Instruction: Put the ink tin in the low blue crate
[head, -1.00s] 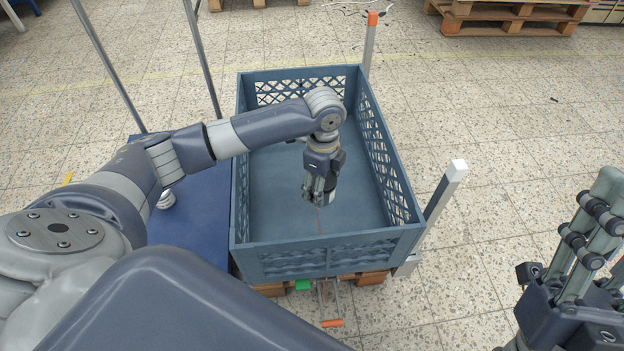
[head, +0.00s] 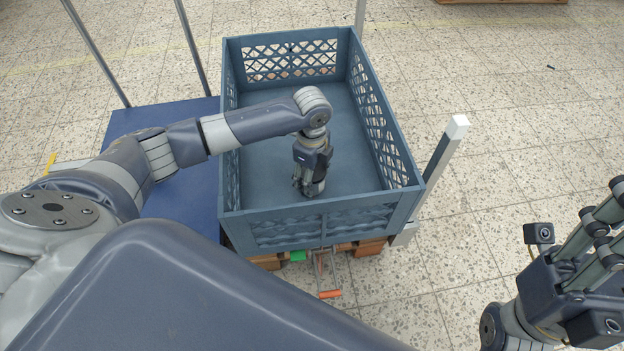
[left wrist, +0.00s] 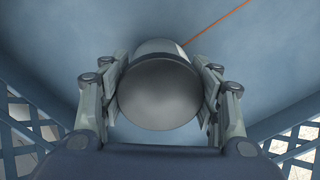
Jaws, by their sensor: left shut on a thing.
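The low blue crate (head: 370,215) stands in the middle of the head view, open at the top, with lattice walls. My left arm reaches over its left wall. My left gripper (head: 311,188) points down inside the crate, low near its floor. It is shut on the ink tin, whose round grey top (left wrist: 160,95) fills the middle of the left wrist view between the fingers. In the head view the tin is mostly hidden by the fingers. I cannot tell whether it touches the crate floor. My right gripper (head: 600,240) is at the right edge, outside the crate, its fingertips partly cut off.
The crate rests on a wooden pallet (head: 370,247). A blue flat surface (head: 185,195) lies left of it, with metal posts behind. A grey post with a white top (head: 458,124) stands close to the crate's right side. The crate floor around the gripper looks clear.

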